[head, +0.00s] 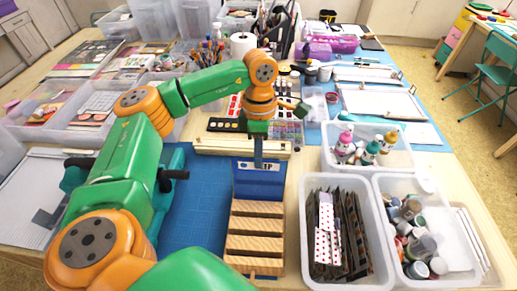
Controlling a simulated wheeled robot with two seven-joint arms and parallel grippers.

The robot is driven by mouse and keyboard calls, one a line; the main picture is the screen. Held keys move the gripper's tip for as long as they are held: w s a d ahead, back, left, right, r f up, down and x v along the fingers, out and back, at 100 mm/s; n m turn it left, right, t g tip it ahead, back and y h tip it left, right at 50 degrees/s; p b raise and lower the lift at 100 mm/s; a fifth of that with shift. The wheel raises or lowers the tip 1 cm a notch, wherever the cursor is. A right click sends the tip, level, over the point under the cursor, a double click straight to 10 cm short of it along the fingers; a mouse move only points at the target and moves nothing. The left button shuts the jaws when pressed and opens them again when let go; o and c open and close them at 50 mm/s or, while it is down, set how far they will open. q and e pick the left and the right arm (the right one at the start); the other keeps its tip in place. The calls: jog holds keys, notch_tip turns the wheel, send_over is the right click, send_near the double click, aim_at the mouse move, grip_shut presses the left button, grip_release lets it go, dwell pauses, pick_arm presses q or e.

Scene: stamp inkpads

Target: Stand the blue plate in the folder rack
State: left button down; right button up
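The blue plate (258,185) stands about upright at the far end of the wooden folder rack (254,242), its face with a pale label toward me. The rack has several light wooden slats with dark slots between them. My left gripper (258,160) points down at the plate's top edge, and its finger covers part of the label. It looks shut on the plate. The plate's lower edge meets the rack's far slats in the picture; I cannot tell whether it rests in a slot. My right gripper is not in view.
A blue cutting mat (205,222) lies left of the rack. Right of it are a clear bin of dark folders (312,262), a bin of paint jars (388,236) and a tray of bottles (395,160). A pale wooden bar (215,146) lies behind the plate.

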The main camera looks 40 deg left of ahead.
pick_arm(q)
jog(key=c, duration=1)
grip_release()
jog(key=shift+r, duration=0.1)
jog(key=r+p, duration=0.4)
jog(key=r, duration=0.1)
jog(key=shift+w+a, duration=0.15)
jog(key=shift+w, duration=0.05)
